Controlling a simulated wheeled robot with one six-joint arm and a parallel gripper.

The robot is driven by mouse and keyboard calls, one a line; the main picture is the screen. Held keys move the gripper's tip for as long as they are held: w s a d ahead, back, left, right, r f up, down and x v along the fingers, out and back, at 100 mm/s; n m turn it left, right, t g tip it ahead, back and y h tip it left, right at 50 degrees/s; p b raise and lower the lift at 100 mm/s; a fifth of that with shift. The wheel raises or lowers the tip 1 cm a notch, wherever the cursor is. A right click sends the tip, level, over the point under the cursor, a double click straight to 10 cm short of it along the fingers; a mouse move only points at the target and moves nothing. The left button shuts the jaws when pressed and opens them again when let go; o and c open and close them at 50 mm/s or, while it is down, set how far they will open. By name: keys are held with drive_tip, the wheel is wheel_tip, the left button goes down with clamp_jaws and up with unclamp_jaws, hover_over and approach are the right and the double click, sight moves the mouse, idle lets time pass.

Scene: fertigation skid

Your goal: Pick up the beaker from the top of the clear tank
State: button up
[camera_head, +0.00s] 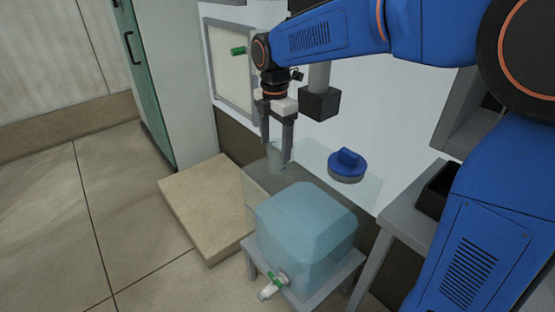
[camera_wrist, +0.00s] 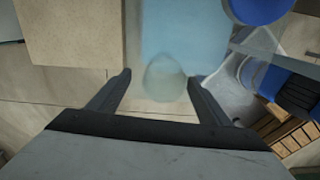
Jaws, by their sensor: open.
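The beaker (camera_head: 275,158) is small and see-through, and stands on the far left part of the clear tank's (camera_head: 311,154) top. In the wrist view the beaker (camera_wrist: 164,82) is a pale round shape lying between the two fingertips. My gripper (camera_head: 276,151) points down from above with its fingers apart, one on each side of the beaker. In the wrist view my gripper (camera_wrist: 159,76) shows a gap on both sides of the beaker, so no contact is visible. The beaker's outline is faint in the head view.
A blue lid with a handle (camera_head: 347,163) sits on the tank top, right of the beaker. A bluish jug (camera_head: 305,235) with a tap stands on a grey stand in front. A beige block (camera_head: 205,205) lies left. A dark box (camera_head: 320,103) hangs right of my gripper.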

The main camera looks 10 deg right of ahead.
sight(277, 158)
drive_tip(key=shift+s+d+f, duration=0.1)
drive_tip(key=shift+d+f, duration=0.05)
drive_tip(key=shift+f, duration=1.2)
drive_tip(key=shift+s+d+f, duration=0.1)
drive_tip(key=shift+d+f, duration=0.05)
drive_tip(key=shift+f, duration=1.15)
drive_tip(key=c, duration=1)
